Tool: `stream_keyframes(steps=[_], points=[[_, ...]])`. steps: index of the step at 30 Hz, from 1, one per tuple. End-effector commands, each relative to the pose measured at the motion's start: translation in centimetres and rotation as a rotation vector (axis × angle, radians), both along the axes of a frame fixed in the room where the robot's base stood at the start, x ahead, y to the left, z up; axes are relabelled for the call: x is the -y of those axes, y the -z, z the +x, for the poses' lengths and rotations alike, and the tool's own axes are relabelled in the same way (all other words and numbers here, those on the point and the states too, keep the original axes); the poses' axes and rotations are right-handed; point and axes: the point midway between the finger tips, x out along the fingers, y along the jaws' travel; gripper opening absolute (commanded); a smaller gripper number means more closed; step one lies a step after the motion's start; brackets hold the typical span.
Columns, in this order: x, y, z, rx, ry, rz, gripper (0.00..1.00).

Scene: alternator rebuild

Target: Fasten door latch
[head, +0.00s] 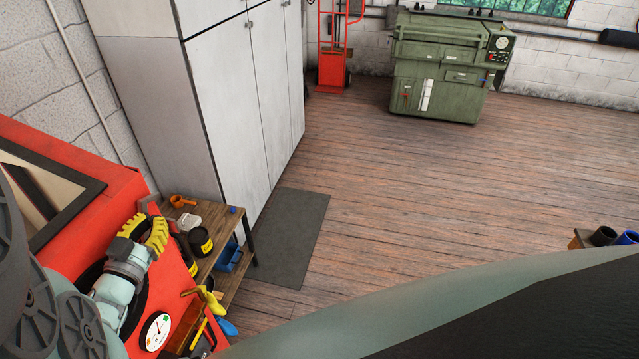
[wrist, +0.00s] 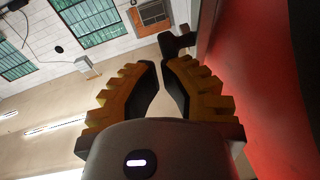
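My gripper (head: 158,232) is at the red cabinet on the left in the head view, its yellow ribbed fingers in front of the cabinet's right side. In the wrist view the fingertips (wrist: 160,66) are close together with a narrow gap, and nothing shows between them. A dark bracket-like piece (wrist: 178,42), possibly the door latch, juts from the red surface (wrist: 245,75) just beyond the fingertips, apart from them as far as I can tell. In the head view the red cabinet (head: 95,150) has a dark-framed opening or window. My arm hides much of its front, and whether the latch is fastened cannot be seen.
A round gauge (head: 156,331) is on the cabinet below my gripper. A wooden shelf (head: 222,222) with jars and tools stands beside it. Tall grey lockers (head: 230,95) and a dark mat (head: 290,240) are beyond. Open wooden floor lies right, with a green machine (head: 440,65) behind.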

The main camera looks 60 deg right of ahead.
Motion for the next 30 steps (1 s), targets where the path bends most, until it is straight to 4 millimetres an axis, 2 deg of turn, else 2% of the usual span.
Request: stream_keyframes(steps=[1, 3, 12, 30], points=[[0.6, -1.0, 0.0, -0.013, 0.009, 0.042, 0.0], [1.2, -1.1, 0.1, -0.036, 0.011, 0.102, 0.0], [2.9, -0.1, 0.8, -0.13, 0.005, 0.357, 0.0], [3.8, 1.2, 1.1, -0.185, 0.005, 0.505, 0.0]])
